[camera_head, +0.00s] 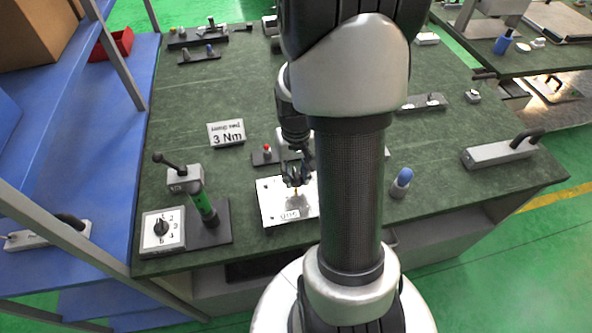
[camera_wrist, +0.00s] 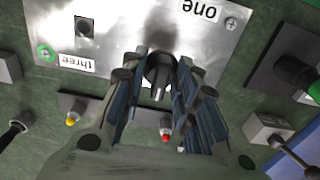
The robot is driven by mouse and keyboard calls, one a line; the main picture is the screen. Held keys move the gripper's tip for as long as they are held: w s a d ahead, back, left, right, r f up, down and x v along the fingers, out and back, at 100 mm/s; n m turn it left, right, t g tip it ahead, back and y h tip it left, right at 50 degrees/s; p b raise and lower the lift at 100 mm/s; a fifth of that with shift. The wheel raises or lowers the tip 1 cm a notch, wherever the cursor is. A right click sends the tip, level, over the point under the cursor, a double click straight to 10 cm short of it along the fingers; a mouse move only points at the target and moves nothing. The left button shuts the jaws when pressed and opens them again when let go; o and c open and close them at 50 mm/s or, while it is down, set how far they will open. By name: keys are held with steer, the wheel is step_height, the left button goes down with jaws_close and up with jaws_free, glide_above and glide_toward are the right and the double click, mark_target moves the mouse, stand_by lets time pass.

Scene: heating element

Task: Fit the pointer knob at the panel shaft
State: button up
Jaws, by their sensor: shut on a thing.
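The metal panel (camera_head: 268,209) lies on the green bench and fills the top of the wrist view (camera_wrist: 130,22), with labels "one" and "three" in sight. My gripper (camera_head: 296,180) is over the panel, fingers pointing down. In the wrist view my gripper (camera_wrist: 160,84) is shut on a dark round piece, which looks like the pointer knob (camera_wrist: 159,66). A small brass-coloured bit shows under the fingertips in the head view. The fingers and knob hide the panel shaft, so I cannot tell whether knob and shaft touch.
A dial box (camera_head: 163,231) and a green-handled tool on a stand (camera_head: 203,205) are to the left. A "3 Nm" sign (camera_head: 227,133) stands behind them. A blue-topped piece (camera_head: 402,181) stands right of the panel. A small rack with a red knob (camera_head: 267,155) is behind the panel.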

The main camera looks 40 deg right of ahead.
mark_target(296, 187)
steer(key=shift+f+b, duration=0.45)
steer(key=shift+f, duration=0.45)
steer(key=shift+f+b, duration=1.1)
steer(key=shift+f, duration=0.6)
stand_by(0.9)
steer(key=o, duration=0.9)
steer(key=shift+r, duration=0.1)
step_height(296, 187, up, 12)
stand_by(0.4)
